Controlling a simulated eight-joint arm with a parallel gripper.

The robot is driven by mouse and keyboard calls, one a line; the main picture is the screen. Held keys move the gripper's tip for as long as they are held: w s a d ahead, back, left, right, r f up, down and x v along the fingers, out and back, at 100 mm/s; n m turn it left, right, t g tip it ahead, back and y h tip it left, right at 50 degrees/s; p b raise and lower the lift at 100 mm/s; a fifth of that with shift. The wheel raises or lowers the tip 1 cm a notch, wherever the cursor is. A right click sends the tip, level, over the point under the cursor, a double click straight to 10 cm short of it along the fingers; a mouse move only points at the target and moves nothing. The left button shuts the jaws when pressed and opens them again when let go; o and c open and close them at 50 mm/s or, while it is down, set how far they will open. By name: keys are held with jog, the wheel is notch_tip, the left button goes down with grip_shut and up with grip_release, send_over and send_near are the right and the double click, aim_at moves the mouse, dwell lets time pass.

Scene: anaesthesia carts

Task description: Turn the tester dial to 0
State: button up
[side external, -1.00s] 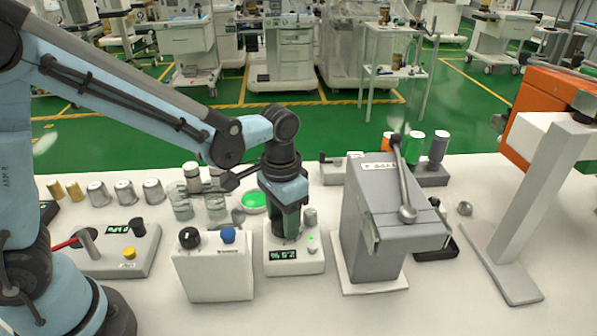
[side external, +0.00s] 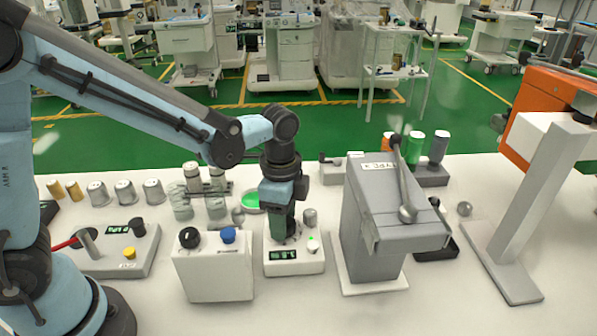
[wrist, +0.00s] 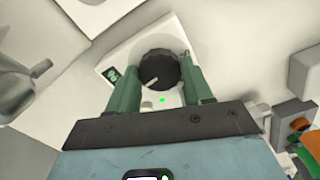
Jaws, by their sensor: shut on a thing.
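The dial's white pointer line shows, slanting toward the lower left of that view. In the side view the fingers mostly hide the dial.
Left of the tester stands a white box (side external: 215,275) with a black and a blue knob. Close on its right is a grey lever machine (side external: 378,225). Behind are glass vials (side external: 182,200) and a green disc (side external: 252,200). The table front is clear.

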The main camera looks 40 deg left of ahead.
jog(key=shift+m, duration=0.6)
jog(key=o, duration=0.8)
jog(key=shift+c, duration=0.2)
jog(key=shift+r, duration=0.15)
notch_tip(320, 180, up, 12)
dwell(0.3)
